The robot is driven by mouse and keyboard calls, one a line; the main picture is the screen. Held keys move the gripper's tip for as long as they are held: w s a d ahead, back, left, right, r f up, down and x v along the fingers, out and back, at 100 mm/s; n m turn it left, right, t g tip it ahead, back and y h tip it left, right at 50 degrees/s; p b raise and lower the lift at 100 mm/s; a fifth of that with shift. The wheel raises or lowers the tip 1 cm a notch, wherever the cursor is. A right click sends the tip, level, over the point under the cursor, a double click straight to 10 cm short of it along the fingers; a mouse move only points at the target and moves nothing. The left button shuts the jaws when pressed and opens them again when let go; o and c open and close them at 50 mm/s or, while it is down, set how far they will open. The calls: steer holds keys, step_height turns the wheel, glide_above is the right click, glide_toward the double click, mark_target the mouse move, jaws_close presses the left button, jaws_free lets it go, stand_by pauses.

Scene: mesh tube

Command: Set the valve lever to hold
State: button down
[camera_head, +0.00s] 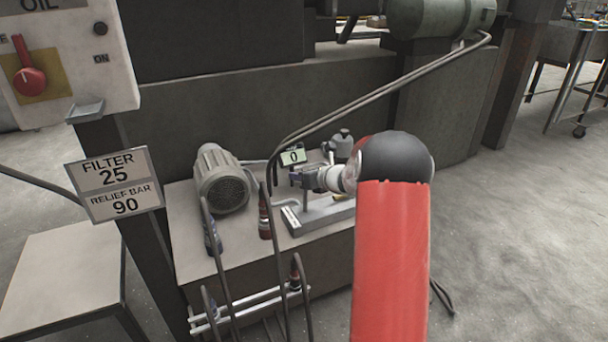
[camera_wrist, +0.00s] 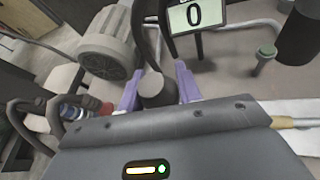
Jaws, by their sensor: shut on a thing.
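My gripper (camera_head: 296,178) is at the bench top, at the end of my red and black arm in the head view. In the wrist view its two purple fingers (camera_wrist: 158,88) stand on either side of a dark grey round knob (camera_wrist: 157,90), and the gripper is shut on it. The knob looks like the grip of the valve lever. The rest of the lever and any hold mark are hidden by my gripper and wrist.
A grey ribbed motor (camera_head: 222,180) stands left of my gripper. A dark red bottle-like part (camera_head: 264,215) and upright hoses (camera_head: 275,255) are close in front. A filter and relief sign (camera_head: 114,184) hangs at left. Open floor (camera_head: 520,220) lies at right.

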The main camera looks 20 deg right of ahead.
steer(key=shift+f, duration=0.15)
steer(key=c, duration=1)
jaws_free()
steer(key=shift+w, duration=0.1)
steer(key=v, duration=0.7)
steer(key=shift+s+d, duration=0.15)
steer(key=shift+s, duration=0.2)
steer(key=shift+r, duration=0.2)
